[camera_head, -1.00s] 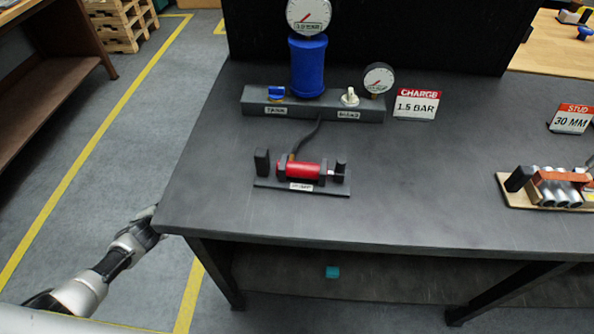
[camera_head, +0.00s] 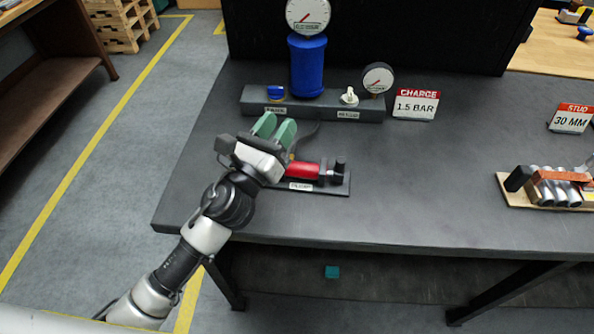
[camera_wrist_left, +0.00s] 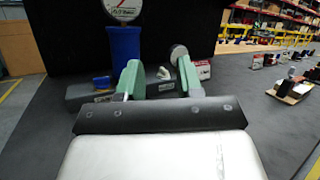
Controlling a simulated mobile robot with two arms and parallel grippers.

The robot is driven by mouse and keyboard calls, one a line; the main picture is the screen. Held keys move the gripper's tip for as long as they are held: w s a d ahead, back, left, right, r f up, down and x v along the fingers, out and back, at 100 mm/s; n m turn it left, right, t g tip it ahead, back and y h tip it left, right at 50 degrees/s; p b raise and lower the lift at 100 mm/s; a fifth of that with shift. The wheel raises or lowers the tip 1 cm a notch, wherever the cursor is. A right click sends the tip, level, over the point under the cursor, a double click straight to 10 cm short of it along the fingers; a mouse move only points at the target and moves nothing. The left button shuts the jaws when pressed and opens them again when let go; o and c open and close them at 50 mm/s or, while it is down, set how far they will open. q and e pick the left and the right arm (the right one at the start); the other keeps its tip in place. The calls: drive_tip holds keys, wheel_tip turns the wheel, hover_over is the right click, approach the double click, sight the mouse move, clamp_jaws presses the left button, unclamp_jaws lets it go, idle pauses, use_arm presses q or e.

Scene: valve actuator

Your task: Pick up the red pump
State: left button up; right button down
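The red pump (camera_head: 304,170) lies in its dark holder (camera_head: 318,188) near the front of the dark table. Its left part is hidden behind my left gripper. My left gripper (camera_head: 276,127) is above the table at the pump's left end, with its green fingers pointing toward the back. In the left wrist view the left gripper (camera_wrist_left: 158,80) shows a clear gap between its fingers and nothing held. The pump does not show in that view. My right gripper is not in view.
Behind the pump stand a blue cylinder (camera_head: 307,66), a grey block (camera_head: 330,107) with a blue valve and a white knob, and a gauge (camera_head: 378,78). A 1.5 BAR sign (camera_head: 416,104) is to their right. A board with metal cylinders (camera_head: 520,203) lies at the right. The table between is clear.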

use_arm(q)
drive_tip(key=s+a+f+n+y, duration=0.1)
drive_tip(key=s+f+y, duration=0.1)
drive_tip(key=f, duration=0.2)
drive_tip(key=s+a+f+n+g+y, duration=0.1)
drive_tip(key=s+a+f+y, duration=0.1)
drive_tip(key=s+f+y, duration=0.1)
drive_tip(key=s+a+f+y, duration=0.2)
drive_tip(key=s+f+y, duration=0.1)
drive_tip(key=f, duration=0.2)
drive_tip(key=shift+s+a+f+n, duration=0.1)
drive_tip(key=shift+s+f+n, duration=0.1)
drive_tip(key=shift+n, duration=0.2)
drive_tip(key=shift+a+f+g+y, duration=0.1)
drive_tip(key=shift+f+g+y, duration=0.1)
drive_tip(key=shift+g+y, duration=0.1)
drive_tip(key=w, duration=0.6)
drive_tip(key=shift+w, duration=0.15)
drive_tip(key=shift+w+d+r, duration=0.15)
drive_tip(key=shift+w+d, duration=0.05)
drive_tip(key=shift+w, duration=1.2)
drive_tip(key=shift+w+d+r, duration=0.1)
drive_tip(key=shift+w+d, duration=0.1)
drive_tip(key=shift+w, duration=1.15)
drive_tip(key=shift+r, duration=0.1)
clamp_jaws()
